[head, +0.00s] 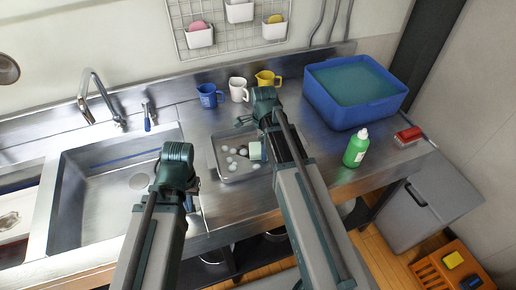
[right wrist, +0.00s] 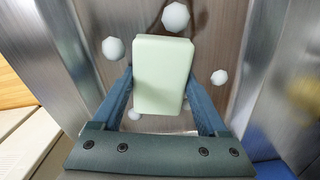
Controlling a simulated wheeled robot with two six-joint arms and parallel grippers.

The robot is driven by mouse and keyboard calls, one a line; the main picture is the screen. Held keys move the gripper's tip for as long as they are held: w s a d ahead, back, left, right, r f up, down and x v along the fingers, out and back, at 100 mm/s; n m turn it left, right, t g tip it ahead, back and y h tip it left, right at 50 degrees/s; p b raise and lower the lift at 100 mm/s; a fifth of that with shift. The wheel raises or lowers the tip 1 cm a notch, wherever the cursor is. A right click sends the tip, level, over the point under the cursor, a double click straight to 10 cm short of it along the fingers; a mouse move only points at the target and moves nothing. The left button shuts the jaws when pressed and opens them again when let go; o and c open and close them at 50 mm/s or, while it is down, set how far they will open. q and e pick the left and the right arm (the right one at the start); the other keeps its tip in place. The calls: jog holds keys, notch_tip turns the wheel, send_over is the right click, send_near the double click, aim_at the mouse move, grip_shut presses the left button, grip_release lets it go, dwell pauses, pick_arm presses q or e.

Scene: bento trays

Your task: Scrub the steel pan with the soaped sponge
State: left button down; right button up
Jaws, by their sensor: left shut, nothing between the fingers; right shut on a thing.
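The steel pan (head: 216,172) is a shallow rectangular tray on the counter right of the sink. Several white foam blobs (head: 232,168) are spread over its floor, and some foam shows around the sponge in the right wrist view (right wrist: 113,48). My right gripper (right wrist: 158,82) is shut on the pale green sponge (right wrist: 163,70). The sponge also shows in the head view (head: 255,151), over the right part of the pan; I cannot tell whether it touches the floor. My left gripper (head: 190,200) is shut and empty, between the sink and the pan.
A blue tub of water (head: 355,112) stands at the back right, with a green bottle (head: 355,148) in front and a red brush (head: 409,135) beside it. Blue (head: 208,95), white (head: 238,90) and yellow (head: 266,79) cups stand behind the pan. The sink (head: 100,200) is left.

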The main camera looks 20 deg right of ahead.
aim_at(246, 152)
jog(key=shift+d, duration=0.9)
jog(key=shift+r, duration=0.1)
jog(key=shift+a+f, duration=0.2)
jog(key=shift+a, duration=1.75)
jog(key=shift+w+a+r, duration=0.1)
jog(key=shift+a, duration=1.8)
jog(key=shift+w+d, duration=0.1)
jog(key=shift+w, duration=1.05)
